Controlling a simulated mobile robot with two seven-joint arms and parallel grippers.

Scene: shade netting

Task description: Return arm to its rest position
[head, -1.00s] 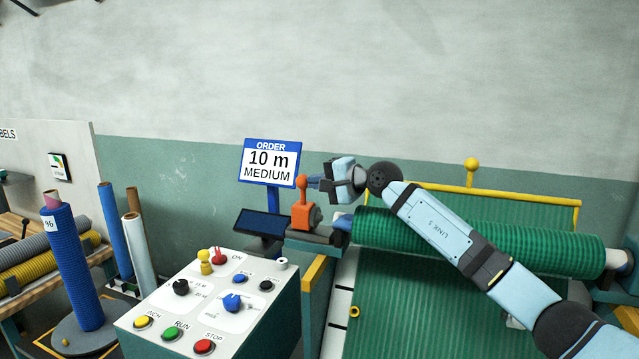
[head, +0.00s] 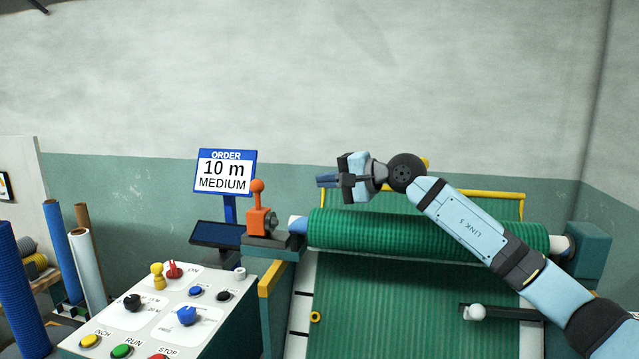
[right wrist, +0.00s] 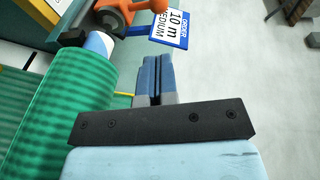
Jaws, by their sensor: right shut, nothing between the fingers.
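My right arm reaches in from the lower right of the head view, over the green netting roll. My right gripper (head: 326,181) is shut and empty, held in the air above the left part of the roll and pointing left. In the right wrist view the two blue fingers (right wrist: 152,78) lie together with nothing between them. The green netting roll (head: 425,232) lies across the machine, below the gripper and apart from it. My left gripper is not in view.
An orange clamp with a ball knob (head: 260,215) stands at the roll's left end. An order sign (head: 224,172) reads "10 m MEDIUM". A control panel (head: 150,310) with several buttons and knobs is at lower left. A yellow rail (head: 480,195) runs behind the roll. Upright rolls (head: 85,265) stand far left.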

